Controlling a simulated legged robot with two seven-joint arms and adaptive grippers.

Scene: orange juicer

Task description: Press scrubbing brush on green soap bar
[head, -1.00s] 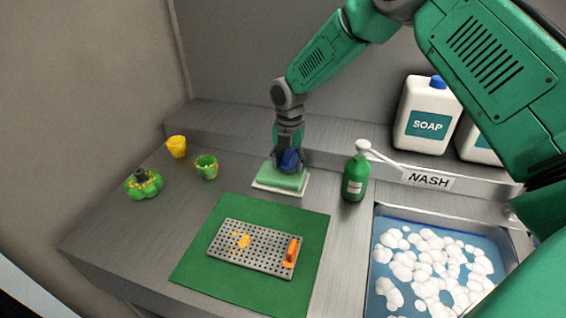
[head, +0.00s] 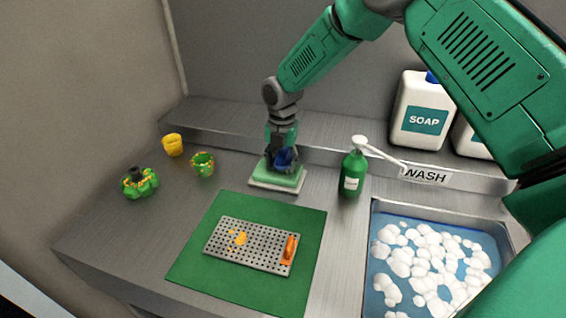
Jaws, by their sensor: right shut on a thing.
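The green soap bar (head: 288,182) lies on a pale tray (head: 262,186) at the back of the counter. My left gripper is not in view.
A green pump bottle (head: 354,172) stands just right of the soap. A perforated metal grater (head: 250,244) with orange bits lies on a green mat (head: 195,270) in front. A sudsy sink (head: 372,290) is at right.

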